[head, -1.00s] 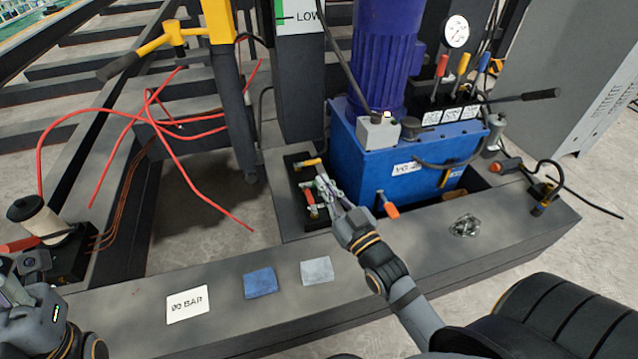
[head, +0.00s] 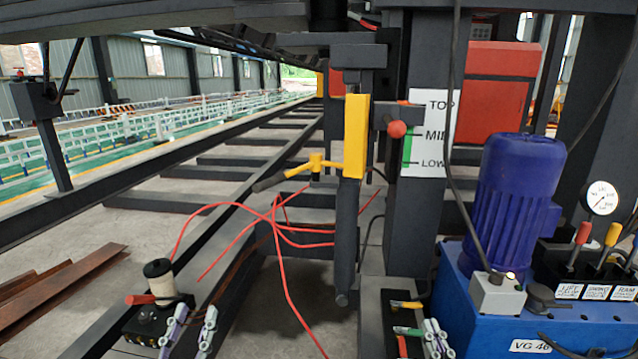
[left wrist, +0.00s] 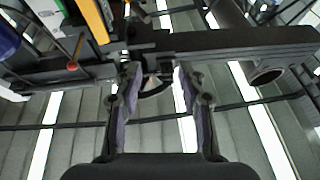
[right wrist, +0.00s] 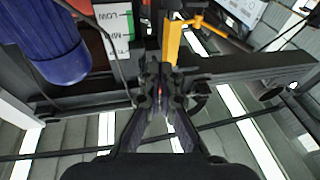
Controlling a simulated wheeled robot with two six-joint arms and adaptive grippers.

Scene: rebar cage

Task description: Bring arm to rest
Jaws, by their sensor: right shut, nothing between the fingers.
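My left gripper (head: 196,312) shows at the bottom left of the head view, fingers pointing up. Its two fingers stand apart with nothing between them, as the left wrist view (left wrist: 156,72) shows. My right gripper (head: 434,328) shows at the bottom, right of centre, in the head view. Its fingertips are together and empty in the right wrist view (right wrist: 161,72). Both wrist views look up past dark beams to the roof. My arms below the grippers are outside the head view.
A blue power unit (head: 470,310) with a purple-blue motor (head: 516,205) stands at right. A small valve block (head: 398,348) lies just left of my right gripper in the picture. Red hoses (head: 283,270), a yellow-topped post (head: 355,135) and a spool (head: 160,280) stand at centre and left.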

